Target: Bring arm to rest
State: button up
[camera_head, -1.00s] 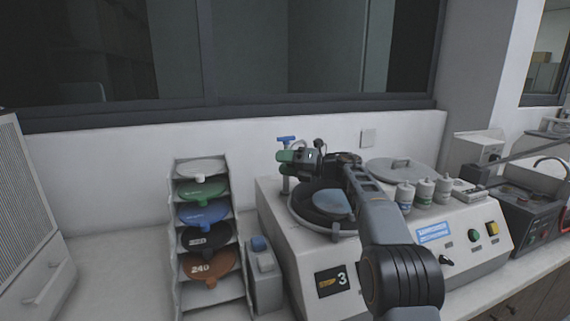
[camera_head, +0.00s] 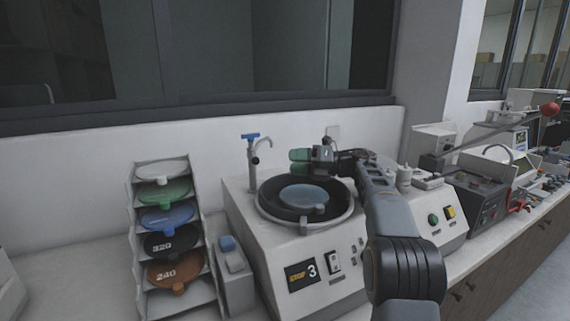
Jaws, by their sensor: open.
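My gripper (camera_head: 300,160) is raised above the back of the round bowl of a polishing machine (camera_head: 255,222). Its green-tipped fingers point left, toward the blue-handled tap. It is open, with nothing seen between the fingers. My arm (camera_head: 385,205) reaches up from the lower right, over the right part of the machine. A pale blue disc (camera_head: 303,196) lies in the dark bowl, below the gripper and apart from it. The arm hides part of the machine's right side.
A rack of coloured discs (camera_head: 132,235) stands left of the machine, with a small grey box (camera_head: 232,264) between. The tap (camera_head: 252,160) rises behind the bowl.

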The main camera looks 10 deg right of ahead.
jog(key=shift+s+d, duration=0.1)
jog(key=shift+d, duration=0.1)
notch_tip(320, 180, up, 9)
jog(key=w+m+t+h+p, duration=0.2)
jog(key=m+t+h, duration=0.1)
jog(key=m+t, duration=0.85)
jog(key=s+d+f+m+g+h+p, duration=0.1)
jog(key=s+f+m+h, duration=0.3)
jog(key=m, duration=0.3)
jog(key=s+d+f+m+g+h+p, duration=0.1)
jog(key=s+d+f+m+g+h, duration=0.1)
jog(key=s+f+m+h, duration=0.3)
jog(key=s+d+f+m+g+h+p, duration=0.1)
jog(key=s+f+m+h, duration=0.3)
jog(key=m, duration=0.7)
jog(key=shift+s+d+f+g+h+p, duration=0.15)
jog(key=shift+s+d+h+p, duration=0.2)
jog(key=shift+s+h, duration=0.4)
jog(key=shift+s+d+f+g+h+p, duration=0.1)
jog(key=shift+s+d+h, duration=0.35)
jog(key=shift+h, duration=0.5)
jog(key=s+a+f+m+g+y, duration=0.1)
jog(key=s+f+g, duration=0.3)
jog(key=s, duration=0.5)
jog(key=s+a+f+m+g+y+p, duration=0.1)
jog(key=s+a+f+m+g, duration=0.3)
jog(key=s+f, duration=0.5)
jog(key=shift+s+g, duration=0.3)
jog(key=shift+s, duration=0.15)
